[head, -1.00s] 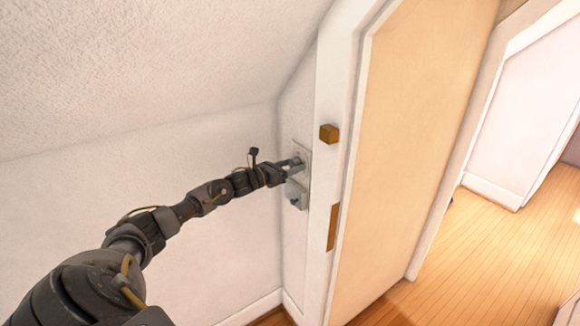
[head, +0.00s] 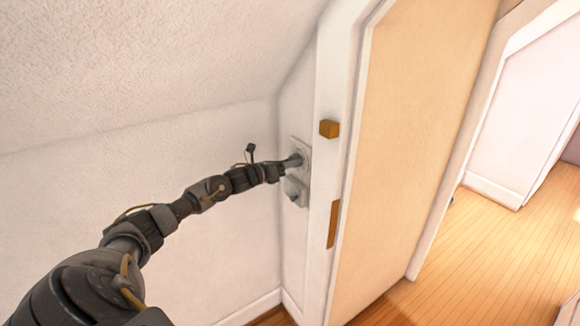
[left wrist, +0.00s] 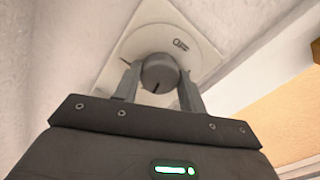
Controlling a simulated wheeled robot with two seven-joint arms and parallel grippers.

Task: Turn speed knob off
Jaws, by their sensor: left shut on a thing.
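The speed knob (left wrist: 160,73) is a round grey knob with a dark line at its lower edge. It sits on a pale wall plate (left wrist: 128,50) marked "OFF" to the upper right of the knob. My left gripper (left wrist: 160,88) has a finger on either side of the knob and is shut on it. In the head view the left gripper (head: 297,160) reaches the upper wall plate (head: 305,146) and hides most of the knob. A second plate with a control (head: 296,191) is just below. My right gripper is not in view.
A white door frame (head: 329,75) stands just right of the plates, with a brown block (head: 329,129) and a brown strip (head: 333,225) on it. A tan door (head: 410,130) is beyond. The sloped ceiling (head: 140,70) hangs above my arm. Wooden floor (head: 480,250) is clear at right.

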